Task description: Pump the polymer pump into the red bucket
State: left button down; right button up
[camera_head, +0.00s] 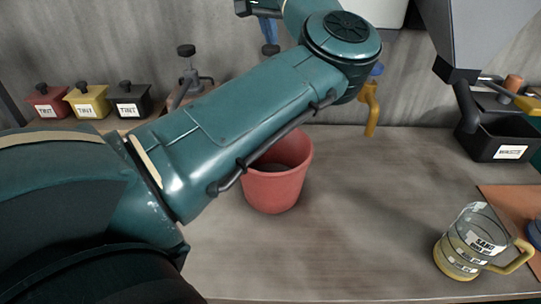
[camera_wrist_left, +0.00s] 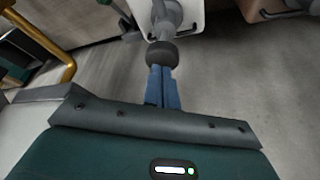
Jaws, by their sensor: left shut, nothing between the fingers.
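The red bucket (camera_head: 278,185) stands upright on the bench, its rim partly hidden by my left arm. A pump with a dark round knob (camera_wrist_left: 161,52) on a grey shaft rises from a white container (camera_wrist_left: 187,22) in the left wrist view. My left gripper (camera_wrist_left: 163,70), with blue fingers, is shut and empty. Its fingertips are at the knob; I cannot tell if they touch. In the head view the left gripper (camera_head: 270,50) shows behind the arm, near the back wall. My right gripper is out of view.
Red (camera_head: 47,103), yellow (camera_head: 88,103) and black (camera_head: 131,103) tint boxes stand at the left. A clear measuring jug (camera_head: 470,240) stands at the front right. A black bin (camera_head: 498,142) and a grey hopper (camera_head: 485,35) are at the right.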

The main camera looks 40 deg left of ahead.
aim_at(269, 47)
pick_arm(q)
jog(key=shift+f+b, duration=0.75)
jog(key=shift+f, duration=0.55)
jog(key=shift+f+b, duration=0.3)
jog(key=shift+f, duration=0.25)
jog(key=shift+r+p, duration=1.95)
jog(key=shift+r, duration=0.4)
jog(key=shift+f, duration=0.2)
